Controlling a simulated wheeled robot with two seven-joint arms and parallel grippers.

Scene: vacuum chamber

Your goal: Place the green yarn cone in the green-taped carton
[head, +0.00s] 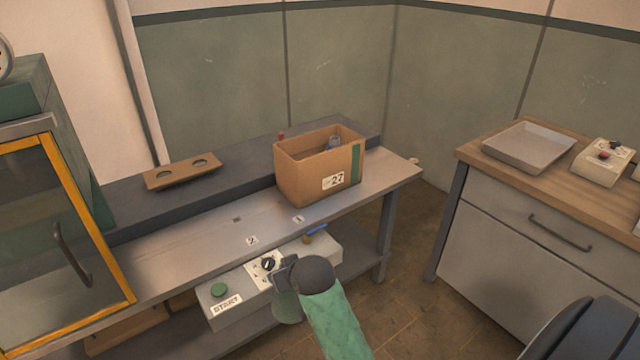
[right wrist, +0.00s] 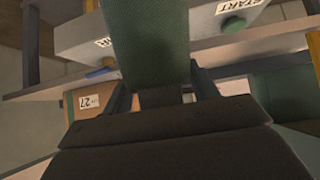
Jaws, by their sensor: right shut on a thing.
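The carton (head: 300,178) stands upright on the metal bench, with label 27 and a strip of green tape down its right-hand side. A grey-blue item (head: 333,143) shows inside it. It also shows in the right wrist view (right wrist: 72,105). My right gripper (head: 284,282) is in front of the bench, lower than the carton and nearer to me. It is shut on the green yarn cone (head: 289,310), which is partly hidden by my arm in the head view. In the right wrist view the cone (right wrist: 150,40) sits between the fingers. My left gripper is not in view.
A control box (head: 225,305) with a START button sits under the bench's front edge, close behind my gripper. The metal bench top (head: 190,240) is mostly clear. A brown holder with two holes (head: 182,172) lies on the rear ledge. A yellow-framed door (head: 65,235) stands at left.

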